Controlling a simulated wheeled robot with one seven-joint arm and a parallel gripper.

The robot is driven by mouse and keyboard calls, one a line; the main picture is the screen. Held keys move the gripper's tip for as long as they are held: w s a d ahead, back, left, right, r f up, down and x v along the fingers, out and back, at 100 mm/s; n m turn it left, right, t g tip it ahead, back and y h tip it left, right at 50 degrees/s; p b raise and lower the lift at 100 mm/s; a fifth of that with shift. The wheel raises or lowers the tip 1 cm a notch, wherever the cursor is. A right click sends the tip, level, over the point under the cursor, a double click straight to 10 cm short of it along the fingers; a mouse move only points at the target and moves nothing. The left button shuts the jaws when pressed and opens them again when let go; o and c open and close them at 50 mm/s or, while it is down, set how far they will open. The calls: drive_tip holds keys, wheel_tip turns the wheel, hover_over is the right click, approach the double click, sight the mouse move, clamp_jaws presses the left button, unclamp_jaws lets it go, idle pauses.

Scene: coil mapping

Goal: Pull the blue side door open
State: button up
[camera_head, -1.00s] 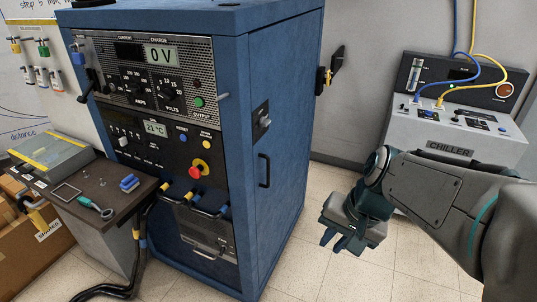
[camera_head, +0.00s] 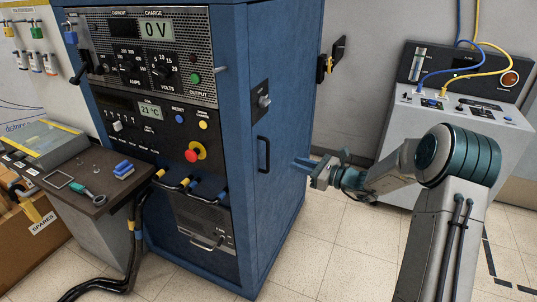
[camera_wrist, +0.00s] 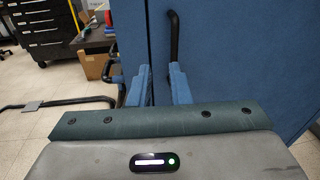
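The blue side door (camera_head: 288,112) is the right face of the tall blue cabinet (camera_head: 268,24) and looks shut. Its black vertical bar handle (camera_head: 264,155) is at mid height. A black plate with a grey latch knob (camera_head: 262,101) sits above the handle. My gripper (camera_head: 304,165) points left at the door, a little right of the handle and apart from it. In the wrist view my gripper (camera_wrist: 159,84) has its two blue fingers spread and empty. The handle (camera_wrist: 173,38) shows beyond them, nearly in line with the right finger, against the door (camera_wrist: 225,60).
A side table (camera_head: 75,195) with small tools is left of the cabinet. Black cables (camera_head: 105,285) lie on the floor there.

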drive_tip(key=w+m+t, duration=0.1)
drive_tip(key=w, duration=0.1)
drive_tip(key=p, duration=0.2)
hover_over(268, 169)
drive_tip(key=shift+w+f, duration=0.35)
drive_tip(key=shift+f, duration=0.1)
clamp_jaws()
